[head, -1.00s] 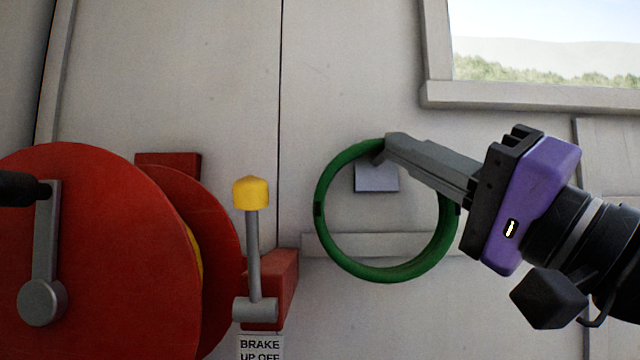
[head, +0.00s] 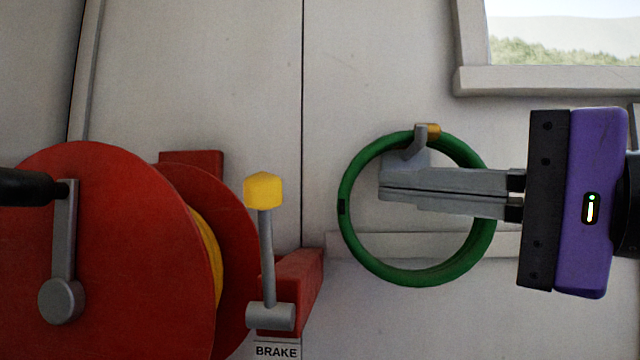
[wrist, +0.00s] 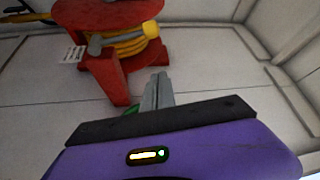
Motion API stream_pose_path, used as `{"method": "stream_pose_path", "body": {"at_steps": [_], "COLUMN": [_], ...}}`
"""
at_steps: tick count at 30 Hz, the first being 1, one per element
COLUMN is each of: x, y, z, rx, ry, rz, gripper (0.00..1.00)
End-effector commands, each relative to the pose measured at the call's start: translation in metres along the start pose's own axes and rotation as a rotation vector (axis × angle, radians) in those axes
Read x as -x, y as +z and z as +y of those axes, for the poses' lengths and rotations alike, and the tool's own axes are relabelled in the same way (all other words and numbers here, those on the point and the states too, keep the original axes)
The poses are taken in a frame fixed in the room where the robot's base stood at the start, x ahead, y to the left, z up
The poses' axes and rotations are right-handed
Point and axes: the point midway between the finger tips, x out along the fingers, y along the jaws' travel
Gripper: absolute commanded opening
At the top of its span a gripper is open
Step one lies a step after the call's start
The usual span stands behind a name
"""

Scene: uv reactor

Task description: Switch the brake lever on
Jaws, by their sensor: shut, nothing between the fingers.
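The brake lever (head: 266,245) is a grey rod with a yellow knob (head: 263,190) on top. It stands nearly upright on a red bracket (head: 300,285), above a label whose visible word is BRAKE. My gripper (head: 382,188) is shut and empty. It points left towards the lever, to the right of it and apart from it, in front of the green ring in the head view. In the wrist view the lever (wrist: 118,38) and its yellow knob (wrist: 150,29) lie beyond my shut fingers (wrist: 160,78).
A red reel (head: 120,240) with yellow line and a crank handle stands left of the lever. A green ring (head: 350,240) hangs on a wall hook behind my fingers. A window (head: 560,40) is at the upper right. The wall between lever and ring is bare.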

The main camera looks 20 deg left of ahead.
Motion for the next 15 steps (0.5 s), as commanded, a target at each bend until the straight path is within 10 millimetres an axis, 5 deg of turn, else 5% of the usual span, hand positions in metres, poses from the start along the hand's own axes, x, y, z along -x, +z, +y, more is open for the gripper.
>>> {"method": "stream_pose_path", "body": {"at_steps": [5, 15], "x": [-0.017, -0.082], "y": [0.000, 0.000], "z": [-0.002, -0.003], "rx": [-0.002, -0.002], "ry": [0.001, 0.001], "rz": [-0.003, -0.003], "gripper": [0.00, 0.00]}}
